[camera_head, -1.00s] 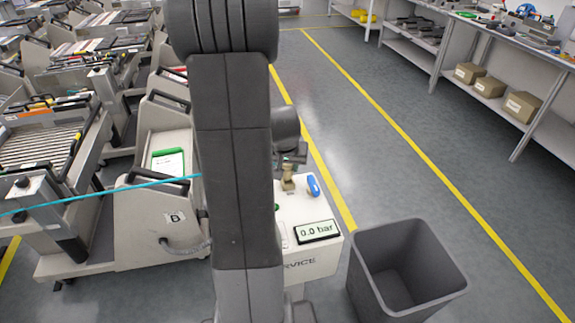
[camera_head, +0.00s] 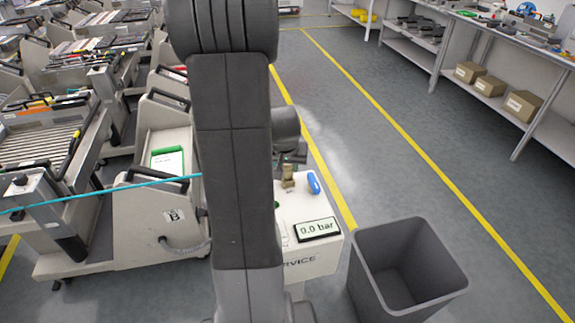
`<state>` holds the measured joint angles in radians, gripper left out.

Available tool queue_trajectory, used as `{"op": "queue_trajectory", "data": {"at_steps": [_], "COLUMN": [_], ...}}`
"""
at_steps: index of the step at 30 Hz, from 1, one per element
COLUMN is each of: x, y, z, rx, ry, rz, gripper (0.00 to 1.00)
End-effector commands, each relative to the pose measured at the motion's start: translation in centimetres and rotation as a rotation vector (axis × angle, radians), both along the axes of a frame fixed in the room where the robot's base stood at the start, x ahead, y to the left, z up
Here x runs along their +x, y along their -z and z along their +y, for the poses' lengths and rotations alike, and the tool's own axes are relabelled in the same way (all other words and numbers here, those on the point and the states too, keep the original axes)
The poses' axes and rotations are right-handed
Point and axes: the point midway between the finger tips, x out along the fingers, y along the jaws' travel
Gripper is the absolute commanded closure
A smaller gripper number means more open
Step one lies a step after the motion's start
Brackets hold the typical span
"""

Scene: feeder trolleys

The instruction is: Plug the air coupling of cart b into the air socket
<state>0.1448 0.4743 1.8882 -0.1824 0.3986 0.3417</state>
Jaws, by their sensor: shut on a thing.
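My gripper (camera_head: 292,158) is beyond my arm, above the white service box (camera_head: 283,217), and is mostly hidden by my arm links. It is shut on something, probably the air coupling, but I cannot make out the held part. A brass fitting (camera_head: 288,178) stands upright on the box directly below my gripper. I cannot tell whether it is the socket alone or has the coupling in it. The box's display (camera_head: 317,230) reads 0.0 bar. Cart b (camera_head: 140,230), with a tag (camera_head: 174,215) that looks like B, stands left of my arm.
A blue handle-shaped part (camera_head: 314,184) is right of the brass fitting. A grey open bin (camera_head: 402,275) stands right of the box. More trolleys fill the left. The aisle floor (camera_head: 350,140) is clear up to the workbench.

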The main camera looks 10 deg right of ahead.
Motion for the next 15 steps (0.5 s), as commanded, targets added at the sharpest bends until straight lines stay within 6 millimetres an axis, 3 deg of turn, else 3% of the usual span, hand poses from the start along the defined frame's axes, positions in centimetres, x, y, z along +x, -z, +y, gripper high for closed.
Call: {"op": "queue_trajectory", "data": {"at_steps": [15], "x": [0.01], "y": [0.85], "z": [0.00], "rx": [0.000], "ry": [0.000], "rz": [0.000], "gripper": [1.00]}}
